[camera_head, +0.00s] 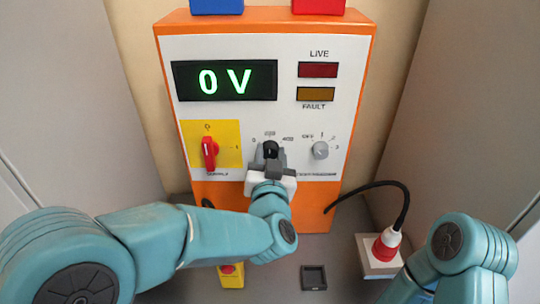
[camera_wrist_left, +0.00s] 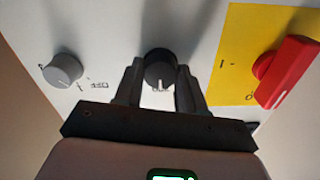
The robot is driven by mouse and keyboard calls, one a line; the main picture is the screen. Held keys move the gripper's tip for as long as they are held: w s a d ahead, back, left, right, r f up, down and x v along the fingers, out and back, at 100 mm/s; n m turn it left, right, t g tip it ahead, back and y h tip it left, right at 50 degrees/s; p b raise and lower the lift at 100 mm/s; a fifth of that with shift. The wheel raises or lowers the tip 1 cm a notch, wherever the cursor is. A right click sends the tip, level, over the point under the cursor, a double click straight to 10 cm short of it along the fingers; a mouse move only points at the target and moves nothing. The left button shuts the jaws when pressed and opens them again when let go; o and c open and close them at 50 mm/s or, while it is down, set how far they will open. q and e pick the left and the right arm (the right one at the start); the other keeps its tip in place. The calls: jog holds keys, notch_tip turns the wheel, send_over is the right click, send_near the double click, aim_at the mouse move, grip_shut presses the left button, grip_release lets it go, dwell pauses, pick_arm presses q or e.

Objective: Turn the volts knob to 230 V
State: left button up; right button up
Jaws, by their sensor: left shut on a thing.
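The volts knob (camera_head: 270,149) is a black round knob in the middle of the white panel's lower row, with marks around it. My left gripper (camera_head: 271,160) is at the knob, with one finger on each side. In the left wrist view the black knob (camera_wrist_left: 160,68) sits between the two dark fingers of the gripper (camera_wrist_left: 160,85). The display (camera_head: 224,81) reads 0 V in green. My right gripper is not in view; only part of that arm shows.
A red switch (camera_head: 209,152) on a yellow plate is left of the knob. A grey knob (camera_head: 320,150) is to its right. The live lamp (camera_head: 318,70) and fault lamp (camera_head: 315,94) look dark. A red plug (camera_head: 386,244) with a black cable stands at lower right.

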pick_arm(q)
jog(key=shift+r, duration=0.1)
jog(key=o, duration=1.1)
jog(key=shift+c, duration=0.2)
jog(key=s+b, duration=0.3)
jog(key=s, duration=1.3)
jog(key=shift+s, duration=0.2)
